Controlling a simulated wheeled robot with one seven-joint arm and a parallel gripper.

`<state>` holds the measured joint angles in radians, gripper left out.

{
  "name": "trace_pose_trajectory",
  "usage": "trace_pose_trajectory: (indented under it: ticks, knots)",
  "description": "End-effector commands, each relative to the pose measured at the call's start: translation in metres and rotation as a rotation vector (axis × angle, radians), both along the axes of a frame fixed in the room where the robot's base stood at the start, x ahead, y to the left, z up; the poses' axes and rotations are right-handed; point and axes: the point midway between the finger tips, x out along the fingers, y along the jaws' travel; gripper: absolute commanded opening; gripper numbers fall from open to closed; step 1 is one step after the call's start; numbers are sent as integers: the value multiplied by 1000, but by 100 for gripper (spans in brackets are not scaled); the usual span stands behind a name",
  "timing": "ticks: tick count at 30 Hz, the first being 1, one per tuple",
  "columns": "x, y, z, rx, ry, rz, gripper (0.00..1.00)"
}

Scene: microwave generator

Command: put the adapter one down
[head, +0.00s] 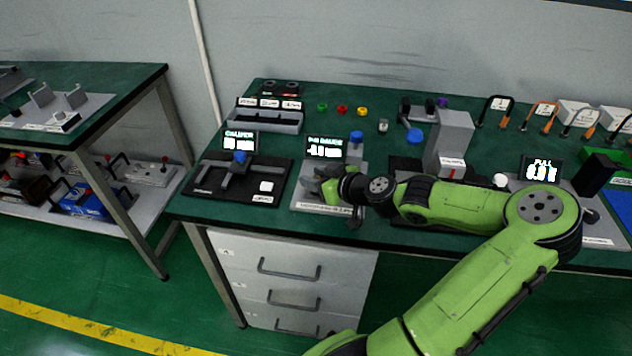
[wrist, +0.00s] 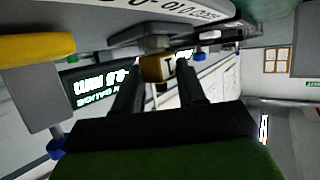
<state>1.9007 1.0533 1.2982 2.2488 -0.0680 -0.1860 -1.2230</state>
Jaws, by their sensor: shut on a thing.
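My gripper (wrist: 158,85) is shut on a small tan-yellow block with a dark "1" mark, adapter one (wrist: 152,70), between its two dark fingers in the wrist view. In the head view my gripper (head: 326,188) is low over the light grey board of the gauge station (head: 312,207), in front of its display (head: 324,149). The adapter cannot be made out there. I cannot tell whether it touches the board.
The caliper station (head: 215,182) stands to the left. Behind are a grey tray (head: 262,122) and green (head: 322,107), red (head: 342,109) and yellow (head: 362,111) rings. A tall grey block (head: 453,140) stands right of my gripper. Some green bench top is clear.

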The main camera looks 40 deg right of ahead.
Motion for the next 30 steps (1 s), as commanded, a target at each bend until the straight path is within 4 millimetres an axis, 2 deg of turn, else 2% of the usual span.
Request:
trace_pose_trajectory:
  ticks: [4,9,12,15,30]
  knots:
    - [0,-1,20,-7,0,0,6]
    - [0,-1,66,-7,1,-2,6]
    - [0,-1,87,-6,1,-2,6]
    - [0,-1,99,-4,-1,-1,6]
    - [1,3,98,0,1,11,6]
